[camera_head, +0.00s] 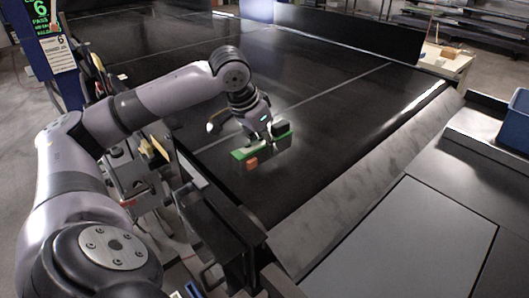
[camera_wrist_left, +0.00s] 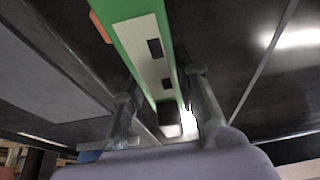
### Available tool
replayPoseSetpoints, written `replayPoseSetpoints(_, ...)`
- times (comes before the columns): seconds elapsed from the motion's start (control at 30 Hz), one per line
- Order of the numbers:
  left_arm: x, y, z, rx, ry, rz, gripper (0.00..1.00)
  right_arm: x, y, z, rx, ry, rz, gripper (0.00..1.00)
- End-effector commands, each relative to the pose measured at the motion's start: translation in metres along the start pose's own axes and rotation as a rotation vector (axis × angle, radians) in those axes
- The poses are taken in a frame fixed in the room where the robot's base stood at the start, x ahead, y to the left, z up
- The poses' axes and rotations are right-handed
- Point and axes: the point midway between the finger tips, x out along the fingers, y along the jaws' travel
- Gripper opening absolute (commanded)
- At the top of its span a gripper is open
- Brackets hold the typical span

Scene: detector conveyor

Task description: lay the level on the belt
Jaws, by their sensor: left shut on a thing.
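The level is a green and white bar (camera_head: 243,152) with dark windows, at or just above the near part of the black belt (camera_head: 330,100). My left gripper (camera_head: 268,136) is over the bar with its fingers on either side of it. In the left wrist view the level (camera_wrist_left: 146,50) runs between the two fingers of the left gripper (camera_wrist_left: 165,110), which is shut on it. I cannot tell whether the level touches the belt. My right gripper is not in view.
A small orange block (camera_head: 252,163) is beside the level on the near side. A dark guard (camera_head: 215,215) stands at the belt's near left edge. A blue bin (camera_head: 517,122) sits at the right. Much of the belt is clear.

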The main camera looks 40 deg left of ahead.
Motion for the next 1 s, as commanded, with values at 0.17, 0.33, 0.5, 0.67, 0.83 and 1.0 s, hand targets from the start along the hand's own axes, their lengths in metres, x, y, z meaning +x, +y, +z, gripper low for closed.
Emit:
replayPoseSetpoints(0.17, 0.022, -0.001, 0.01, -0.001, -0.004, -0.002, 0.0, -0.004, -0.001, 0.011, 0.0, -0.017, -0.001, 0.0)
replayPoseSetpoints(0.33, 0.033, 0.0, 0.014, 0.001, 0.0, -0.002, 0.0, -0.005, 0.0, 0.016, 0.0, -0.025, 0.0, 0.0)
replayPoseSetpoints(0.5, 0.033, 0.0, 0.014, 0.001, 0.001, -0.001, 0.0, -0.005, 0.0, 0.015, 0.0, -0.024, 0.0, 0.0)
replayPoseSetpoints(0.67, 0.036, 0.0, 0.015, 0.0, -0.002, -0.001, 0.29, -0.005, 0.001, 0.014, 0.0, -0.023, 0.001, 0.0)
replayPoseSetpoints(0.83, 0.035, 0.0, 0.015, 0.0, -0.001, -0.001, 0.41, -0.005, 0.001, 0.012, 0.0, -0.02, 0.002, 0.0)
replayPoseSetpoints(1.0, 0.035, 0.0, 0.015, 0.0, -0.001, -0.001, 0.48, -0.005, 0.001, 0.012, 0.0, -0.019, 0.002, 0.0)
